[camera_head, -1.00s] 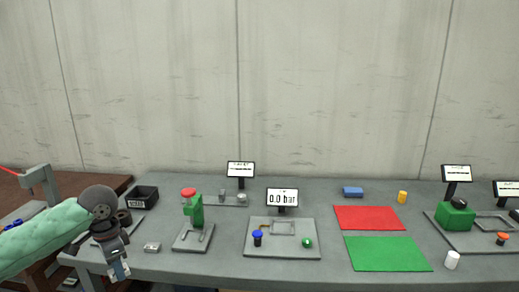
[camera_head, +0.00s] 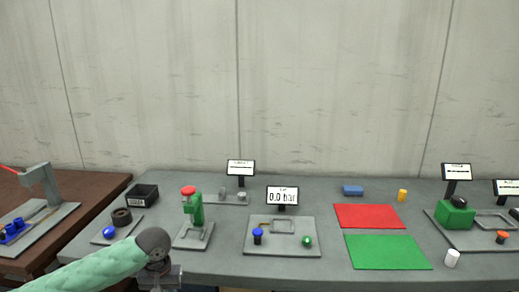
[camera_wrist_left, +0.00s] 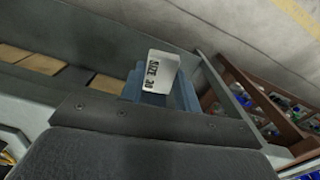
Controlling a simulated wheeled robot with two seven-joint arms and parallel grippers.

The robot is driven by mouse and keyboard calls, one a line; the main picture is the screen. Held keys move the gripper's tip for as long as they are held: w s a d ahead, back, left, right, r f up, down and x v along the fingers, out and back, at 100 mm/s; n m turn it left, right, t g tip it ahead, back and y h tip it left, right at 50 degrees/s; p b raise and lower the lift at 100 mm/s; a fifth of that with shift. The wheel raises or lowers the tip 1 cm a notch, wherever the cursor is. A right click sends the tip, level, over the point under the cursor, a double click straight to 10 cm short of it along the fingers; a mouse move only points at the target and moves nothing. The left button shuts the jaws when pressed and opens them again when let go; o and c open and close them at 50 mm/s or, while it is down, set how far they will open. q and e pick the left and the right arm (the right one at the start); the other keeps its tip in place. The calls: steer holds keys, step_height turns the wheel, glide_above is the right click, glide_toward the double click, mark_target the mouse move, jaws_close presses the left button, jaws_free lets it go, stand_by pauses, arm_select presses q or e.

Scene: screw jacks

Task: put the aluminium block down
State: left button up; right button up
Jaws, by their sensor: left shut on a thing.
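The aluminium block (camera_wrist_left: 161,72) is a small pale piece marked "SIZE 30" in the left wrist view. My left gripper (camera_wrist_left: 160,90) is shut on it, its bluish fingers around the block. In the head view my left gripper (camera_head: 162,280) is at the bottom edge, near the front edge of the grey table (camera_head: 220,266). The block cannot be made out there. My right gripper is out of view.
A green press with a red top (camera_head: 194,208) stands behind my left wrist. A plate with a dark ring and blue ball (camera_head: 110,233) and a black bin (camera_head: 143,194) lie left. Red (camera_head: 368,216) and green mats (camera_head: 388,252) lie right.

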arm_select(q)
steer(key=s+d+f+m, duration=0.1)
steer(key=d+f, duration=0.1)
steer(key=d, duration=0.4)
steer(key=shift+s+f, duration=0.15)
steer(key=shift+s, duration=0.1)
steer(key=shift+a, duration=0.1)
stand_by(0.8)
